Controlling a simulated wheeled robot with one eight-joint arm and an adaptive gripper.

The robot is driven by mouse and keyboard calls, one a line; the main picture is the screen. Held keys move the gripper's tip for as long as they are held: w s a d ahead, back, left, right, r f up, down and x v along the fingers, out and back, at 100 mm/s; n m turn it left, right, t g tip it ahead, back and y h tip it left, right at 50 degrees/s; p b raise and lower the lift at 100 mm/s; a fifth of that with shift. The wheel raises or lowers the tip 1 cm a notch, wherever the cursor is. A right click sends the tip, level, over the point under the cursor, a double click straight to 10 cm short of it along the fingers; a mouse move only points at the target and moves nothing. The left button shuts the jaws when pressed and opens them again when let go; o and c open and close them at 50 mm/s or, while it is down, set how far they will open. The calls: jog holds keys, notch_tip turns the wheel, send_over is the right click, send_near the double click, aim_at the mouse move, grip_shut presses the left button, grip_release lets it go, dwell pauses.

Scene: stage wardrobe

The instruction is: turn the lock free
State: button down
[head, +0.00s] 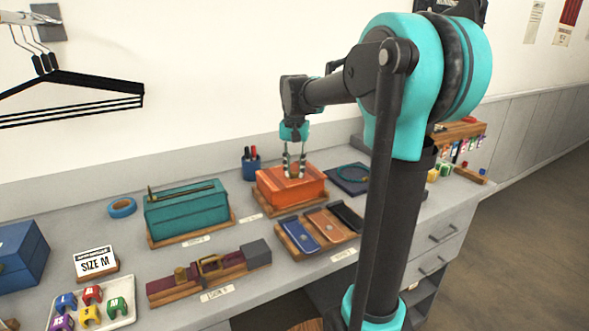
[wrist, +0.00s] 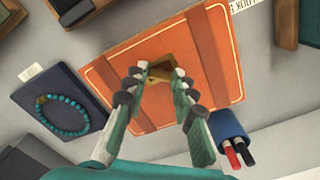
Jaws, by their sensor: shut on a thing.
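An orange box (head: 284,194) with a wooden strip sits toward the back of the counter; it fills the middle of the wrist view (wrist: 115,55). A small brass lock piece (wrist: 158,75) lies on its top face. My gripper (head: 294,173) points straight down over this box. In the wrist view its fingers (wrist: 160,72) stand on either side of the brass piece and are shut on it. The fingertips partly cover the brass piece, so its exact turn angle is hard to tell.
A blue pen cup (head: 251,167) stands close behind the box, and a dark pad with a turquoise bead string (head: 353,174) lies to its right. A teal case (head: 187,208) is at left, a tray of phone-like slabs (head: 322,226) in front.

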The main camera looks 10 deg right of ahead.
jog(key=n, duration=0.3)
jog(key=shift+n, duration=2.2)
jog(key=c, duration=1.2)
grip_release()
jog(key=shift+r, duration=0.1)
notch_tip(320, 180, up, 12)
jog(key=shift+f, duration=0.1)
jog(key=shift+s, duration=0.1)
